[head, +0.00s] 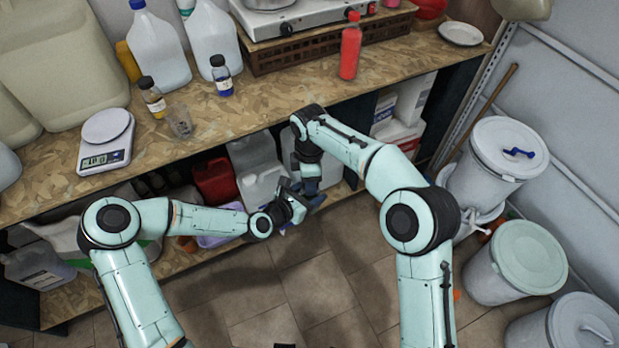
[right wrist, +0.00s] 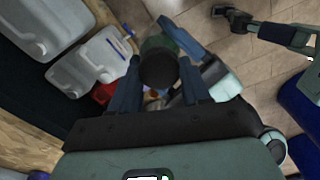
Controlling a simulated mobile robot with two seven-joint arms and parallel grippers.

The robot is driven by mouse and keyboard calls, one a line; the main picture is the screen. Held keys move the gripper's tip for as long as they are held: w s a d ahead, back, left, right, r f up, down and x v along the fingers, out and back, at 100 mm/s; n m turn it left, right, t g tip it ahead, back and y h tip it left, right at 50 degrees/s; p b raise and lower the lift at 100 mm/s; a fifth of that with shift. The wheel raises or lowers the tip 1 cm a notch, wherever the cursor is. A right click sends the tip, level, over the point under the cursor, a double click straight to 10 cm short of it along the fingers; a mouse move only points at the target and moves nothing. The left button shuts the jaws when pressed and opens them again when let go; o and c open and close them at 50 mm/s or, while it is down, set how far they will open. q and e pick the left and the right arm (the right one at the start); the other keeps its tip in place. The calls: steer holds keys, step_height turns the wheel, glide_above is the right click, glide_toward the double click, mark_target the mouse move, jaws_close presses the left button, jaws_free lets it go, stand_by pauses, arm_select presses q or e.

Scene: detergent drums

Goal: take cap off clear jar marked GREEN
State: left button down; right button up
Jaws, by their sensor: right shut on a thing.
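My right gripper (right wrist: 159,82) is shut on a round black cap (right wrist: 158,68) in the right wrist view. A dark greenish, see-through jar part (right wrist: 157,42) shows just beyond the cap; no label can be read. In the head view my right gripper (head: 308,178) points down in front of the bench, its fingertips partly hidden. My left gripper (head: 308,200) is right beside and below it.
A yellow-filled jar (head: 152,97), a blue-filled jar (head: 221,75), an empty glass (head: 179,121) and a scale (head: 105,141) stand on the bench (head: 250,125). A red bottle (head: 350,45) stands farther right. Lidded drums (head: 497,160) line the right wall. Open floor lies below my grippers.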

steer(key=shift+r, duration=0.2)
stand_by(0.4)
steer(key=shift+r, duration=0.9)
